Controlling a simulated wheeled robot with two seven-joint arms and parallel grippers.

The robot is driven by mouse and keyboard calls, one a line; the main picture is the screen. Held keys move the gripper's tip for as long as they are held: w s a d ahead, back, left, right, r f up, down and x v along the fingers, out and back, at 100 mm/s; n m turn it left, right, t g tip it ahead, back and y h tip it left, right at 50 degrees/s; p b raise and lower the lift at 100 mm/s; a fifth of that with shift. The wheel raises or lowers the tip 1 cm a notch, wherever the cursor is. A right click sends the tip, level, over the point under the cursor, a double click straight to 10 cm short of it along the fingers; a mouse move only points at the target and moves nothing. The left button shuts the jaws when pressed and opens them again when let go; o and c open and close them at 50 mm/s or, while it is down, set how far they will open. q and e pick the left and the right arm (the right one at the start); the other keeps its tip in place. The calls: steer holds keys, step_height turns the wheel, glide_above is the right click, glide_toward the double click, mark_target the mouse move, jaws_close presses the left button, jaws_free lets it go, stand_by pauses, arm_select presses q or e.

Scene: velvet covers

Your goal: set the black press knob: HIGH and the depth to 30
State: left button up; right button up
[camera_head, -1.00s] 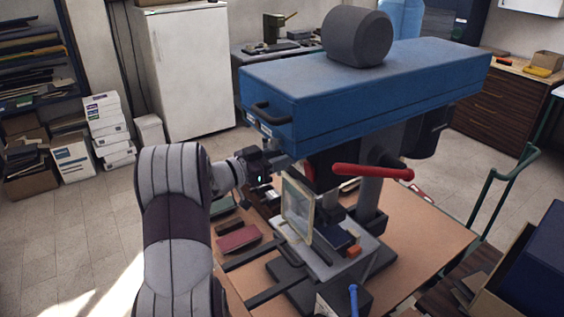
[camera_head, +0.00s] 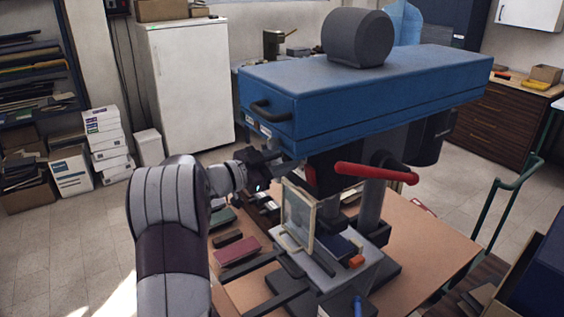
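The blue press (camera_head: 365,90) stands on the wooden table, with a grey cylinder on top and a red lever (camera_head: 376,173) at its side. A dark handle (camera_head: 272,108) and small pale labels (camera_head: 258,127) show on its left end face. My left gripper (camera_head: 290,176) is just below that end of the press head, beside the clear guard panel (camera_head: 297,215). Its fingers are dark and small, so their opening is unclear. I cannot make out the black knob or a depth setting. My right gripper is out of view.
Below the guard are the grey press base (camera_head: 345,285) and a small dark blue block (camera_head: 337,247). A red box (camera_head: 237,250) lies on the table (camera_head: 425,235). A green rail (camera_head: 492,210) and an open carton (camera_head: 497,283) stand at the right.

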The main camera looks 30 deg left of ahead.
arm_select(q)
steer(key=o, duration=1)
steer(key=shift+o, duration=0.2)
steer(key=shift+s, duration=0.1)
steer(key=b+v, duration=0.2)
steer(key=v, duration=1)
steer(key=shift+s+b, duration=0.25)
steer(key=shift+b, duration=0.15)
steer(key=shift+a, duration=0.15)
